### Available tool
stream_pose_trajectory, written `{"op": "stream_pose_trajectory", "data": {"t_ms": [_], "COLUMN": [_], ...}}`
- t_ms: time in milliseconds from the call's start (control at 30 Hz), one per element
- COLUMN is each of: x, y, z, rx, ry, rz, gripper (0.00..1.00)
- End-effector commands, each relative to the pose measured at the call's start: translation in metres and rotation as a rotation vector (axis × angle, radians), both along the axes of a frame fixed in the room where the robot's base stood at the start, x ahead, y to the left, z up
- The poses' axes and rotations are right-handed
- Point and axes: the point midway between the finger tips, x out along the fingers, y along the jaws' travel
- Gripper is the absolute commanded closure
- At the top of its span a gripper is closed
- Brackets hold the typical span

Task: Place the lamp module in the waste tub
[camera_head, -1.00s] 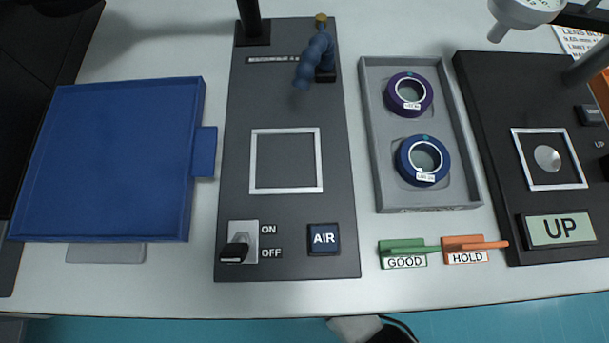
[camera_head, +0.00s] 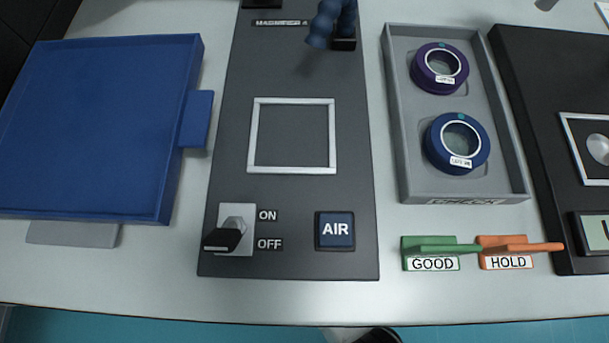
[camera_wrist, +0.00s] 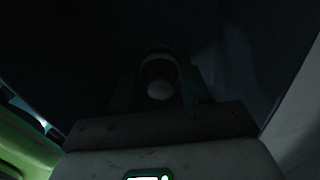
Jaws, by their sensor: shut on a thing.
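The wrist view is very dark. My gripper (camera_wrist: 160,98) shows there, its jaws closed around a dark round piece with a pale rounded end, which looks like the lamp module (camera_wrist: 159,88). Its finer shape is lost in shadow. My gripper does not show clearly in the head view. I cannot make out the waste tub for sure in either view. A bright green curved surface (camera_wrist: 22,145) shows at the left of the wrist view, and I cannot tell what it belongs to.
The table has a blue tray (camera_head: 95,130), a black panel (camera_head: 290,205) with a switch and AIR button, and a grey CHECK tray (camera_head: 402,165) holding two ringed lenses. Green GOOD (camera_head: 432,252) and orange HOLD (camera_head: 508,252) markers stand near the front edge. A black device (camera_head: 535,120) is at right.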

Motion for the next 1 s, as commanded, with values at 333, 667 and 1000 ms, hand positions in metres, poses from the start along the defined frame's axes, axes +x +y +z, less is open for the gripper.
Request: {"op": "stream_pose_trajectory", "data": {"t_ms": [333,667,1000], "x": [0.0,0.0,0.001], "y": [0.0,0.0,0.0], "z": [-0.002,0.001,0.058], "rx": [0.0,0.0,0.0], "ry": [0.001,-0.001,-0.003], "rz": [0.0,0.001,0.001], "gripper": [0.3,0.28,0.28]}}
